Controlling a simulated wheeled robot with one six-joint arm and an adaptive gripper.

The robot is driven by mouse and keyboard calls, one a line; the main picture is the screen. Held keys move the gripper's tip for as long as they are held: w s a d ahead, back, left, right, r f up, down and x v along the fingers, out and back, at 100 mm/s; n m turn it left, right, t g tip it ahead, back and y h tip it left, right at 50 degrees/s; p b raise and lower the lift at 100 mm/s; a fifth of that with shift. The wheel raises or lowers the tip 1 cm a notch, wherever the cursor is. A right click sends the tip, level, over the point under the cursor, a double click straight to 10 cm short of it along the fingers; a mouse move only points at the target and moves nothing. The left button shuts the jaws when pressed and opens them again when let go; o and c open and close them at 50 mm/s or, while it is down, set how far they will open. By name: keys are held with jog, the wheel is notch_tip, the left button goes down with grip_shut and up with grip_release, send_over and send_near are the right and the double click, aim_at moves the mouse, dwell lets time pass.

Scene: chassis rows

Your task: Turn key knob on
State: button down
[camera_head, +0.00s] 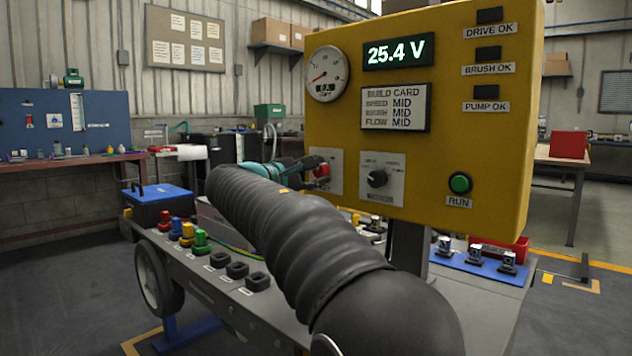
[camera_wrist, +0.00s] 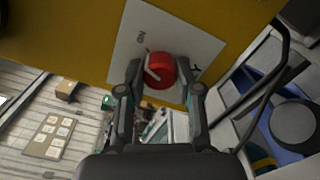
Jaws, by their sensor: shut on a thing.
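The red key knob (camera_wrist: 160,69) sits on a white plate (camera_wrist: 190,45) on the yellow panel. In the wrist view my gripper (camera_wrist: 160,80) has one finger on each side of the knob and is shut on it. In the head view the knob (camera_head: 321,171) shows as a small red patch at the panel's left edge, with my gripper (camera_head: 316,166) at it. My dark ribbed arm covers part of the plate and the cart below.
The yellow panel (camera_head: 470,150) also carries a black selector knob (camera_head: 377,179), a gauge (camera_head: 327,74), a 25.4 V display (camera_head: 397,52) and a green RUN button (camera_head: 460,183).

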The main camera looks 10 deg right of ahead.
jog(key=shift+m+b, duration=0.45)
jog(key=shift+m, duration=0.35)
jog(key=c, duration=0.8)
grip_release()
jog(key=shift+o, duration=0.2)
jog(key=v, duration=1.2)
jog(key=shift+d, duration=0.1)
